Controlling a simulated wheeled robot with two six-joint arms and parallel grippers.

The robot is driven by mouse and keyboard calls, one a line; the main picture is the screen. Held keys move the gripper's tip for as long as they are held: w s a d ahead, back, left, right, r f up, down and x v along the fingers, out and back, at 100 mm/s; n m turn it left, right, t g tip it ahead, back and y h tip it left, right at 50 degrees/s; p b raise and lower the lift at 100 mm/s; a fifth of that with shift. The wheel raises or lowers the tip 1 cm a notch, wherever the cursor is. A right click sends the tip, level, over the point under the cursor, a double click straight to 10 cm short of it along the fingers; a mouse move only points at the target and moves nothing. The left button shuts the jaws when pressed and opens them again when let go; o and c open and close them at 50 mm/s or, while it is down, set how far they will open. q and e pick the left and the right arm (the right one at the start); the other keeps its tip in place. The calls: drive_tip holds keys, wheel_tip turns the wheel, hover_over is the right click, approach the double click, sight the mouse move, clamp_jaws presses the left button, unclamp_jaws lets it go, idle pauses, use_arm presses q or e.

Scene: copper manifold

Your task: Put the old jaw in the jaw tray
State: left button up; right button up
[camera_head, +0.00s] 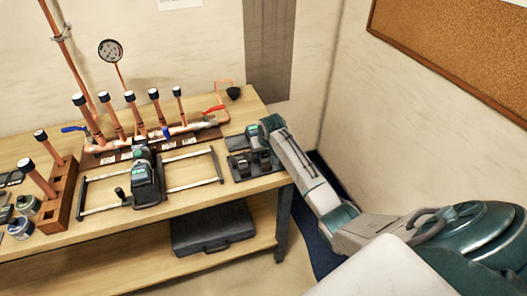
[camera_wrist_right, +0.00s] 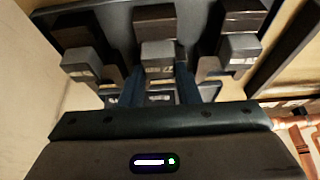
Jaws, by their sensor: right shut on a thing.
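The dark jaw tray (camera_head: 239,177) sits at the bench's right end. In the right wrist view its dark plate (camera_wrist_right: 110,14) holds dark blocks in a row. My right gripper (camera_head: 262,150) is over the tray; in its wrist view the two blue fingers (camera_wrist_right: 160,86) are shut on a grey, marked jaw (camera_wrist_right: 158,55) at the middle place. I take this as the old jaw. Similar jaws stand on its left (camera_wrist_right: 80,62) and right (camera_wrist_right: 240,50). I cannot tell whether the held jaw rests on the tray. My left gripper is not in view.
A dark green press tool (camera_head: 147,178) stands on a railed frame (camera_head: 190,155) left of the tray. Copper pipes with black caps (camera_head: 132,110) rise behind it. A wooden block with pipes (camera_head: 62,195) stands at left. A grey case (camera_head: 212,232) lies on the lower shelf.

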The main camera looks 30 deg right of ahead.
drive_tip(key=o, duration=1.5)
drive_tip(key=shift+c, duration=0.2)
drive_tip(key=shift+r+p, duration=0.4)
drive_tip(key=shift+r, duration=3.65)
